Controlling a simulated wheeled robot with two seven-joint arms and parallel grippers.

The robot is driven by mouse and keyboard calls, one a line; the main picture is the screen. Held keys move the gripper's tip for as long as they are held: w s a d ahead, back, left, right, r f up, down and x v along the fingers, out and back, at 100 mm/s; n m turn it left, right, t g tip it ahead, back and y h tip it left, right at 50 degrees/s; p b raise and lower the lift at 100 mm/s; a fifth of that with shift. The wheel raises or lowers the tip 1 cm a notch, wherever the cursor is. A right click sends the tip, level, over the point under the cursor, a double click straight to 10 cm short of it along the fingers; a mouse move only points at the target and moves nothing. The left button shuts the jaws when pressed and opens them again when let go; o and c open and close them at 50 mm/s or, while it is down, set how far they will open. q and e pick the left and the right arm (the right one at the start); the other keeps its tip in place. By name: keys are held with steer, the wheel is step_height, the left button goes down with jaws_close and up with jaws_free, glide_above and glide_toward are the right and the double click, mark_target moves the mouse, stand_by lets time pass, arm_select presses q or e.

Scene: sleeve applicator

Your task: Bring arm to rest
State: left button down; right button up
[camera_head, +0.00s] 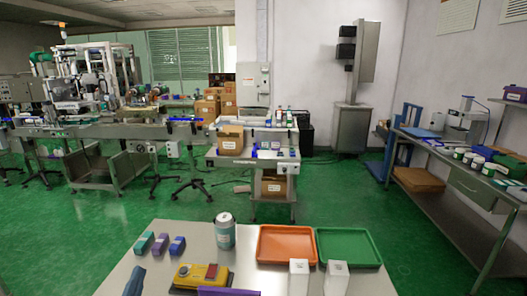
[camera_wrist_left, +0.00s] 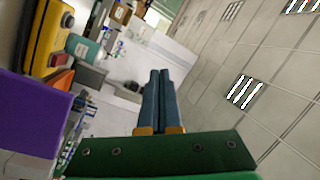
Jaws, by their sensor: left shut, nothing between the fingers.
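My left gripper (camera_head: 135,281) shows as blue-grey fingers at the bottom left of the head view, beside the near table's left edge. In the left wrist view my left gripper (camera_wrist_left: 160,74) has its two blue fingers together with nothing between them. The fingers appear clear of the table items. Most of the left arm is out of the head view. My right gripper is in neither view.
The near table (camera_head: 195,236) holds a yellow device (camera_head: 196,276), a can (camera_head: 225,232), an orange tray (camera_head: 286,245), a green tray (camera_head: 348,248), two white boxes (camera_head: 299,279) and small coloured boxes (camera_head: 161,243). A purple object (camera_wrist_left: 35,115) is close in the wrist view.

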arm_select(q)
steer(key=s+a+f+n+g+y, duration=0.1)
steer(key=s+f+n+g, duration=0.1)
steer(key=f, duration=0.2)
steer(key=s+f+n+g+y, duration=0.1)
steer(key=s+f+n+g, duration=0.1)
steer(key=f+g, duration=0.15)
steer(key=s+d+f+n+g+h, duration=0.1)
steer(key=s+d+f+g+h, duration=0.3)
steer(key=s+f, duration=0.45)
steer(key=s+d+f+n+g+h, duration=0.1)
steer(key=s+d+f+n+g, duration=0.1)
steer(key=s+d+f+g, duration=0.6)
steer(key=s+a+f, duration=0.1)
steer(key=s+f, duration=0.1)
steer(key=f, duration=0.6)
steer(key=s+a+f, duration=0.2)
steer(key=f, duration=0.5)
steer(key=s+a+f, duration=0.1)
steer(key=s+f, duration=0.8)
steer(key=s, duration=0.2)
steer(key=shift+s+a+m, duration=0.3)
steer(key=shift+f+g, duration=0.1)
steer(key=shift+g, duration=0.15)
